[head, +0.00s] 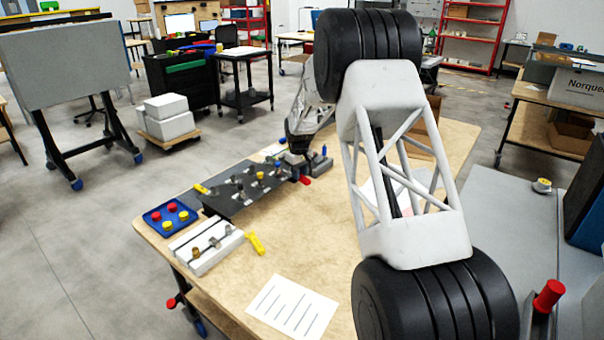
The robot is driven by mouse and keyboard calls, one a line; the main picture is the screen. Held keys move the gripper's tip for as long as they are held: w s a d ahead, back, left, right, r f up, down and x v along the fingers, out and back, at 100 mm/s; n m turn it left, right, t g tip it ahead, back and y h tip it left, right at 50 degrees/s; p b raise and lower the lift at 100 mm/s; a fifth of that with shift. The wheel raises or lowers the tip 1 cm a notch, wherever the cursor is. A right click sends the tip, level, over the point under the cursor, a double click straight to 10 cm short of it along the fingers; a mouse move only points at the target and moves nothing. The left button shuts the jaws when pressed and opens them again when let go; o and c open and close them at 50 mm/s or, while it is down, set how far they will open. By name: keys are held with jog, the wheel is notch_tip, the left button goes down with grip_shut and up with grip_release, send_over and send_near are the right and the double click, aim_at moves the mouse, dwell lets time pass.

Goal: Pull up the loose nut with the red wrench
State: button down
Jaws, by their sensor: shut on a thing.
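My gripper (299,163) is at the far right end of the dark assembly plate (226,207), low over the table and partly hidden by my own arm. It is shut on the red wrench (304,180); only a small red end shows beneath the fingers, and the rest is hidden. Several metal fittings stand on the plate, among them one with a blue top (278,165) just left of the gripper. The loose nut cannot be told apart from the other fittings at this size, nor whether the wrench touches one.
A blue tray (155,222) with red and yellow caps and a white block (199,267) with metal parts stand at the table's left. A yellow tool (256,243) and a printed sheet (292,307) lie nearer. The wooden table (300,240) is clear between them and my arm.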

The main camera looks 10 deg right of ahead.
jog(key=shift+s+a+r+n, duration=0.25)
jog(key=shift+s+a+n, duration=0.25)
jog(key=shift+n, duration=0.8)
jog(key=shift+s+a+r+n, duration=0.3)
jog(key=shift+s+n, duration=0.25)
jog(key=shift+n, duration=0.75)
jog(key=shift+s+a+r+n, duration=0.2)
jog(key=shift+s+a+n, duration=0.35)
jog(key=shift+n, duration=0.75)
jog(key=shift+w+a+f, duration=0.25)
jog(key=shift+a+f, duration=0.3)
jog(key=shift+f, duration=0.2)
jog(key=shift+w+a+f, duration=0.2)
jog(key=shift+a+f, duration=0.3)
jog(key=shift+f, duration=0.25)
jog(key=shift+w+a, duration=0.25)
jog(key=shift+a, duration=0.4)
jog(key=shift+w+a, duration=0.25)
jog(key=shift+a, duration=0.45)
